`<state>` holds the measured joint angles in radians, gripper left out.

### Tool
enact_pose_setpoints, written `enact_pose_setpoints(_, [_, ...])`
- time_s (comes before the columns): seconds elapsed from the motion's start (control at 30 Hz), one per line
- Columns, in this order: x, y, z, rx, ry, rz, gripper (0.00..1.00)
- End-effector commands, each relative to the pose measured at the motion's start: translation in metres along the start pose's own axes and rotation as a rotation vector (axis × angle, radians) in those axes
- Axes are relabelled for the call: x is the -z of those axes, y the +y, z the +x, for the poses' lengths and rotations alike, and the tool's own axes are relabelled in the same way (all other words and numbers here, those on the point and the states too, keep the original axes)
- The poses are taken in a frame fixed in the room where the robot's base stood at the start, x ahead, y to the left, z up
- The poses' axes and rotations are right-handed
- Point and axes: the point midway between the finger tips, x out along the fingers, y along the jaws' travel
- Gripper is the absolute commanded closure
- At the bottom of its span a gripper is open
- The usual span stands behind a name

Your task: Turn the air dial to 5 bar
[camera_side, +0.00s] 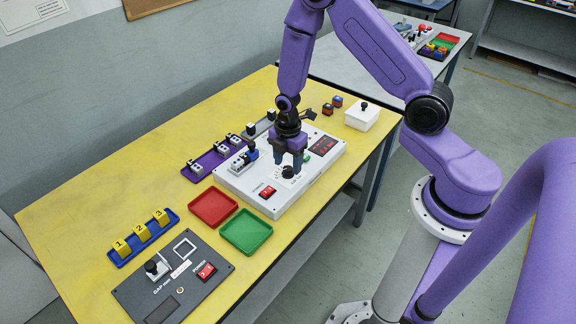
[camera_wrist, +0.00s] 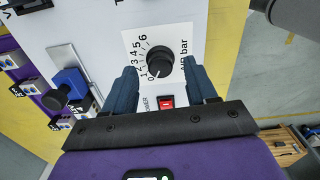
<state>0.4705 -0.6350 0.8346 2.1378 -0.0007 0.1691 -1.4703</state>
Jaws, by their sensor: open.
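The air dial (camera_wrist: 160,62) is a round black knob on a white panel with a printed scale from 0 to 6 and the word "bar". A small pale mark on the knob appears to face the 0 end of the scale. In the side view the dial (camera_side: 288,172) sits near the front of the white control box (camera_side: 240,180). My gripper (camera_wrist: 162,78) is open, with one dark blue finger on each side of the dial and visible gaps to it. My gripper (camera_side: 291,160) points down over the dial in the side view.
A red power switch (camera_side: 267,191) and a red-digit display (camera_side: 323,145) are on the same box. A blue-and-black part (camera_wrist: 68,88) stands left of the dial. Red (camera_side: 213,205) and green (camera_side: 246,231) trays lie in front of the box.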

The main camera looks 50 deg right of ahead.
Motion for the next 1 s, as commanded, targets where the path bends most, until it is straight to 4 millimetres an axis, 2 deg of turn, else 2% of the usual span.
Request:
enact_pose_setpoints(0.2, [0.000,0.000,0.017,0.001,0.000,0.000,0.43])
enact_pose_setpoints(0.57, [0.000,0.000,0.020,-0.001,0.000,0.000,0.43])
enact_pose_setpoints(0.73, [0.000,0.000,0.020,0.000,0.000,0.000,0.95])
enact_pose_setpoints(0.77, [0.000,0.000,0.020,0.000,0.000,0.000,0.99])
enact_pose_setpoints(1.0, [0.000,0.000,0.020,0.000,0.000,0.012,0.99])
